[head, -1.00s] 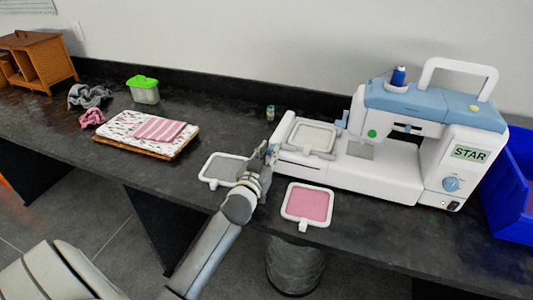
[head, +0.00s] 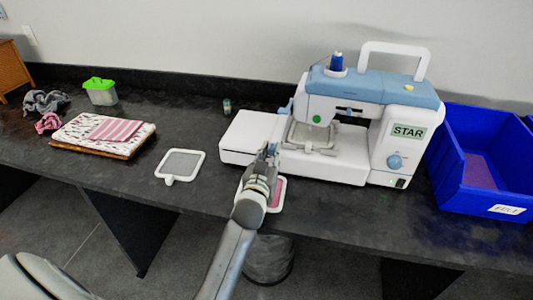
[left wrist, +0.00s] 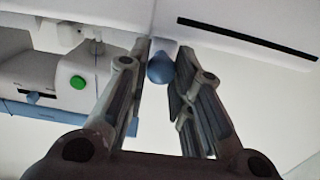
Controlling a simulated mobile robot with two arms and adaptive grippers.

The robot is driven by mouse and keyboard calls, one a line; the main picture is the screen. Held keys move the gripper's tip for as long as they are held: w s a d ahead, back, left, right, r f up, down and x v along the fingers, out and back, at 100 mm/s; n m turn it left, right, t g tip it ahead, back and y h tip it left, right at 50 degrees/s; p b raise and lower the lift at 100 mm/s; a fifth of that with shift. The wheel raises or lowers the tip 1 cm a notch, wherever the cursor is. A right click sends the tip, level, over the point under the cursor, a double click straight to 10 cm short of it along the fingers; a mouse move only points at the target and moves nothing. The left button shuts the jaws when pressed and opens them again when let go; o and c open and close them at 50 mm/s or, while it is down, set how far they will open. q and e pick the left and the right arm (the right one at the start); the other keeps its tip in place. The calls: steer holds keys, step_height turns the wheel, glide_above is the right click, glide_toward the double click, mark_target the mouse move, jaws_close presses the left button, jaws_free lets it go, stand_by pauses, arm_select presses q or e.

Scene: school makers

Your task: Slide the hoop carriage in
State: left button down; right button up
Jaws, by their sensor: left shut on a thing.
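The white and blue sewing machine (head: 405,125) stands on the dark bench. The hoop carriage (head: 312,138), a pale frame with a grey field, lies on the machine's bed under the needle head. The bed's left part (head: 247,132) is bare. My left gripper (head: 269,150) is at the front of the bed, beside the carriage's front left. In the left wrist view its fingers stand on either side of a blue-grey knob (left wrist: 160,66) and are shut on it. The knob's link to the carriage is hidden. My right gripper is not in view.
A grey hoop (head: 180,164) lies left of my gripper. A pink hoop (head: 277,194) lies partly hidden behind it. A blue bin (head: 505,158) stands right of the machine. Folded cloth (head: 85,134) and a green-lidded tub (head: 102,95) are at the left.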

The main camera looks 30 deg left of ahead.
arm_select(q)
steer(key=c, duration=1.3)
jaws_free()
steer(key=v, duration=1.2)
steer(key=shift+r, duration=0.1)
